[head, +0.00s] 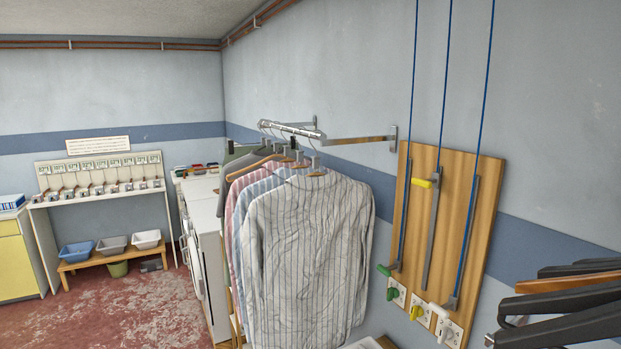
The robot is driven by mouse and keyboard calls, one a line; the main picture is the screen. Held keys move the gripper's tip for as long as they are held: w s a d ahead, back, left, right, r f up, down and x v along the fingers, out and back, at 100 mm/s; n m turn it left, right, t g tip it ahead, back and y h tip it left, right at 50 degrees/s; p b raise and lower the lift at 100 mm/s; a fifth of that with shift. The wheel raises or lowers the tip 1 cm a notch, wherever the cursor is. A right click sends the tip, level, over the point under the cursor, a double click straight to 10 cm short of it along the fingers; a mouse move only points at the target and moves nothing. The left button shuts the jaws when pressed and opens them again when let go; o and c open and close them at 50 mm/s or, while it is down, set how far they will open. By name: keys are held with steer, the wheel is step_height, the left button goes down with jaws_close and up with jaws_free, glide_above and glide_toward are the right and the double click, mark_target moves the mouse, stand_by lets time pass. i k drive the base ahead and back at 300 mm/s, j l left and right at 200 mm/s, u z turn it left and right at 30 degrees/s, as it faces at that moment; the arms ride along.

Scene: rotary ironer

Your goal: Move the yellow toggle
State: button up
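A wooden board (456,170) hangs on the wall at the right in the head view. It bears three upright metal rails, each with a blue cord running up. A yellow piece (421,183) sticks out to the left near the top of the middle rail. A green piece (384,270) is at the bottom of the left rail, and a whitish one (439,310) is at the bottom of the right rail. A second yellow piece (416,312) sits on a white plate below the middle rail. I cannot tell which yellow piece is the toggle. My gripper is not in view.
Striped shirts (306,255) hang from a wall rail (291,130) left of the board. Dark and wooden hangers (560,300) jut in at the lower right, near the board. Red floor (130,322) lies open at the lower left. A low bench (112,256) holds several tubs.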

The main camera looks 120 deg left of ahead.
mark_target(428, 182)
steer(key=u, duration=3.25)
